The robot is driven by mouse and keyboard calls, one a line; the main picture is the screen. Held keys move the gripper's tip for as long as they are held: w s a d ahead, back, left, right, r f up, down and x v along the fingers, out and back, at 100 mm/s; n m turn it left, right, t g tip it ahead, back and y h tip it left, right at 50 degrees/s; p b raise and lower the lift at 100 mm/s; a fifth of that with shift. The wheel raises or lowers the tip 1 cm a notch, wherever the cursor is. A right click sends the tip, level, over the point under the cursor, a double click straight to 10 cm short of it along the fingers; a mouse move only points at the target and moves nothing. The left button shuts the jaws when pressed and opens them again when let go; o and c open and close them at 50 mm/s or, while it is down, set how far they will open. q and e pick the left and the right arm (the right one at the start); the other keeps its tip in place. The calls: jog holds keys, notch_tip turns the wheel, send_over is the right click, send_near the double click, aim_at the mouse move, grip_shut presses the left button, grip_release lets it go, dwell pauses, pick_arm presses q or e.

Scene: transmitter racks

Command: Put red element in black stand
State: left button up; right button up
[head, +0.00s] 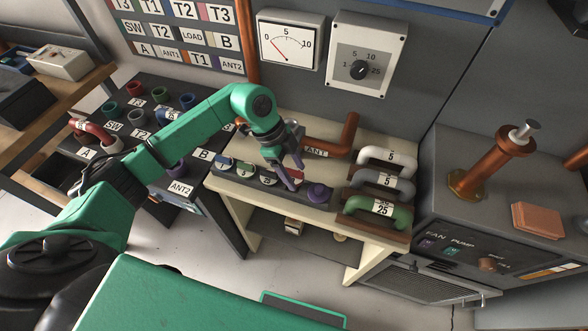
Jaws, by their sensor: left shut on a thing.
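My left gripper (291,166) reaches down over a dark, narrow stand (232,178) on the cream table. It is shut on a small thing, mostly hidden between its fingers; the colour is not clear. My right gripper is not in view.
Large U-shaped links, white (388,156), grey (378,180) and green (380,207), stand right of the gripper. A bent copper pipe (346,135) rises behind. A dark socket panel (125,120) stands at left, and a grey cabinet with a copper post (493,165) at right.

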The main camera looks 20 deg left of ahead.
aim_at(291, 175)
pick_arm(q)
jog(key=shift+r, duration=0.1)
dwell(0.7)
jog(key=shift+p, duration=0.3)
jog(key=shift+p, duration=0.4)
jog(key=shift+f+b, duration=0.4)
jog(key=shift+f, duration=0.25)
jog(key=shift+f+b, duration=0.85)
jog(key=shift+f, duration=0.6)
jog(key=o, duration=1.5)
jog(key=shift+c, duration=0.2)
